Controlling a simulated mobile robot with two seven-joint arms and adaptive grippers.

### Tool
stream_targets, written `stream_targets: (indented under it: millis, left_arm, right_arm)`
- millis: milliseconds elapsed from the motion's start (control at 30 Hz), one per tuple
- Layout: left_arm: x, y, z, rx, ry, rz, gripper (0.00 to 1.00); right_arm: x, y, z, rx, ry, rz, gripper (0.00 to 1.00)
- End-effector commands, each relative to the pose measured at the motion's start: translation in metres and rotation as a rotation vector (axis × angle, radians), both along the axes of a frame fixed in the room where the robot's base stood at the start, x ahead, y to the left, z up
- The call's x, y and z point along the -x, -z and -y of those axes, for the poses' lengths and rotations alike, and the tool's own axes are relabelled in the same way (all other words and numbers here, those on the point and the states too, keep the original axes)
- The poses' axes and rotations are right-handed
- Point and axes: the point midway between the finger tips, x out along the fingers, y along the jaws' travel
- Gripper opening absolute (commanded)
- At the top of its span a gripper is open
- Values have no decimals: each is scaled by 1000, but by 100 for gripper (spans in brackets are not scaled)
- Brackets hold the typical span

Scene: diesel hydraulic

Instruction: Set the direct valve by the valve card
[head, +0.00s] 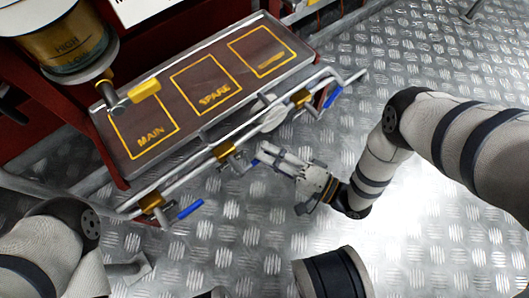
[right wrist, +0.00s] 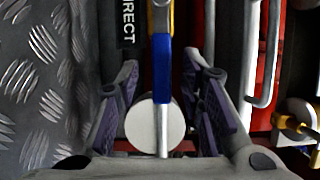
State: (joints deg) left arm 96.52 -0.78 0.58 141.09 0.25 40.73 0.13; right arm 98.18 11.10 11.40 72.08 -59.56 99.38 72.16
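A pipe rail (head: 185,178) along the front of the bench carries brass valves with blue levers. The near valve (head: 152,202) has its lever (head: 190,210) pointing right, off the rail; the far valve (head: 302,98) has its lever (head: 332,97) angled off too. My right gripper (head: 268,155) is at the middle valve (head: 224,150), whose lever is mostly hidden. In the right wrist view its blue lever (right wrist: 162,75) runs between my open purple-padded fingers, with gaps on both sides. A DIRECT label (right wrist: 128,25) is beside it. No readable valve card shows. My left gripper is out of view.
The bench top (head: 192,112) has yellow outlined fields, MAIN, SPARE and a third I cannot read. A yellow-handled part (head: 145,90) lies by MAIN. A brass canister (head: 65,45) and a cut-off white sign (head: 150,8) are behind. Open metal floor (head: 420,60) lies right.

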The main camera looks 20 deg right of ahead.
Motion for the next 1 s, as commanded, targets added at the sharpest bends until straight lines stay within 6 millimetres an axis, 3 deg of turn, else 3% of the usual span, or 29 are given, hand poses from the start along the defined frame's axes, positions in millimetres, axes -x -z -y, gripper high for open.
stream_targets:
  millis: [200, 400, 1000]
  left_arm:
    - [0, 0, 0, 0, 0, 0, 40]
    - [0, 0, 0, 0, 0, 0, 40]
    - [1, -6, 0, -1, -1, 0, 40]
  right_arm:
    - [45, 1, 41, 2, 2, -5, 35]
    - [72, 1, 66, 1, 1, -3, 35]
    - [80, -5, 71, 0, 0, -3, 35]
